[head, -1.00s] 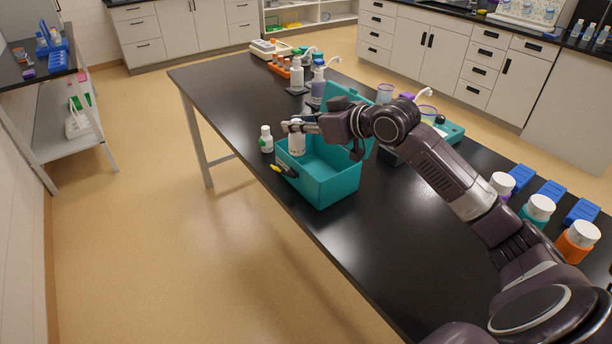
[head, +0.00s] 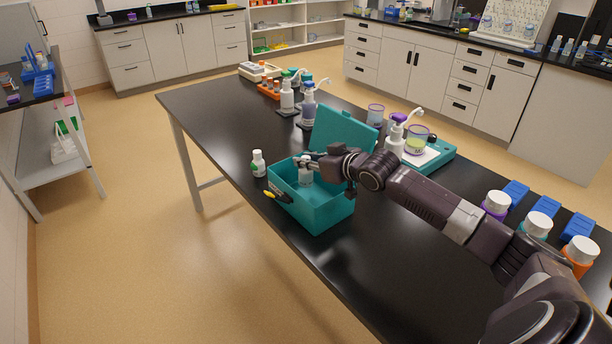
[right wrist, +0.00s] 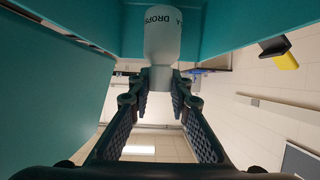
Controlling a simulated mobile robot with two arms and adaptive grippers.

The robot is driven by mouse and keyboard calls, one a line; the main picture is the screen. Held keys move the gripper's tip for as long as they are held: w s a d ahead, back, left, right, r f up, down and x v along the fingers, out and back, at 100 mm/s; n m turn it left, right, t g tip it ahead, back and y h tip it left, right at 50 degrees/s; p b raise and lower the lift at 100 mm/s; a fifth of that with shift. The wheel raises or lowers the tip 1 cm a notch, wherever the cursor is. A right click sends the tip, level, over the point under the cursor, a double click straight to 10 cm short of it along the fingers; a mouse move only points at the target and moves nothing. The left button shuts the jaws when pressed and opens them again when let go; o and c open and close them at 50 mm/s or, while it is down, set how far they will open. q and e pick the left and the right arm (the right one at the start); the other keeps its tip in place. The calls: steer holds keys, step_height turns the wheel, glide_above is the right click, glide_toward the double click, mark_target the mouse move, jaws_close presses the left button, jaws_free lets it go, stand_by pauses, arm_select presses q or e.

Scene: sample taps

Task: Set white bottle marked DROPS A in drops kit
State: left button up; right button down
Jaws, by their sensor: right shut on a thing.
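The white bottle marked DROPS (right wrist: 162,38) is between the fingertips of my right gripper (right wrist: 159,78) in the right wrist view. The kit's lid (head: 345,132) stands open at the back. My left gripper is not in view.
A black and yellow thing (head: 277,196) is at the kit's front left wall. Pump bottles (head: 308,104) stand behind; capped jars (head: 496,204) stand at right.

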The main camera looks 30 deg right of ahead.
mark_target(311, 177)
step_height(311, 177, down, 2)
steer(key=shift+f, duration=0.1)
step_height(311, 177, down, 3)
steer(key=shift+f, duration=0.2)
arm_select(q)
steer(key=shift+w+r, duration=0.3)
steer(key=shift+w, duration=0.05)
arm_select(e)
steer(key=c, duration=1.8)
jaws_free()
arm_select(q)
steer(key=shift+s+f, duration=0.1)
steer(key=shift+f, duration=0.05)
arm_select(e)
steer(key=v, duration=1.2)
